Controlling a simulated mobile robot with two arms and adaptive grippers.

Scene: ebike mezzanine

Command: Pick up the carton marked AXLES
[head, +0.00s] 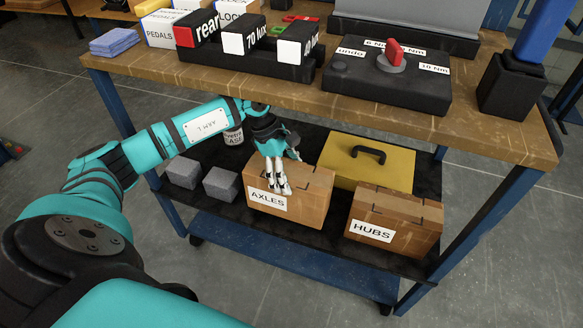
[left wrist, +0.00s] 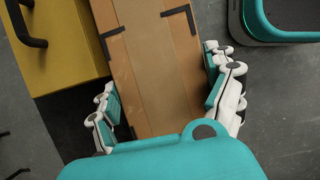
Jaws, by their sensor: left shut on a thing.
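The carton marked AXLES (head: 308,207) is a brown cardboard box with a white label on its front. It stands on the black lower shelf of the cart, under the worktop. My left gripper (head: 280,188) reaches under the worktop to it from the left. In the left wrist view the carton (left wrist: 160,75) lies between the two fingers of my left gripper (left wrist: 170,103), which is shut on it. Part of the carton's top is hidden by the fingers in the head view. I cannot tell whether its base is clear of the shelf. My right gripper is not in view.
A carton marked HUBS (head: 392,222) stands to the right, with a yellow case (head: 368,168) behind. The wooden worktop (head: 480,135) overhangs the shelf, carrying a black torque device (head: 388,82).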

